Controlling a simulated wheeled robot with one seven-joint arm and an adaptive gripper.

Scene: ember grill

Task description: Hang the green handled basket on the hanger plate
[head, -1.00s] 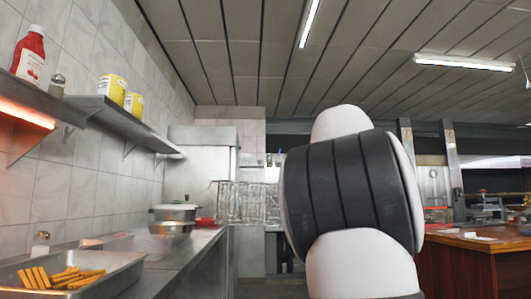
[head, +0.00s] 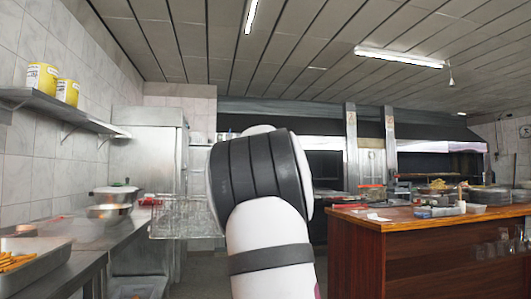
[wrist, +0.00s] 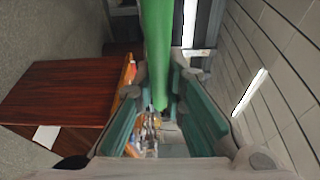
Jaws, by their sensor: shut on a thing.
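The green handle (wrist: 157,50) of the basket runs between the two teal fingers of my gripper (wrist: 168,105) in the wrist view, and the gripper is shut on it. In the head view a wire mesh basket (head: 182,217) shows just left of my arm, in the air beside the steel counter. The arm covers part of the basket, and also hides the gripper and the handle in that view. I cannot pick out the hanger plate in either view.
A steel counter (head: 85,255) with pots (head: 112,207) and a tray of fries (head: 30,265) runs along the left. A shelf (head: 90,121) with yellow cans is above it. A wooden counter (head: 400,240) with kitchen items stands right. Floor shows between them.

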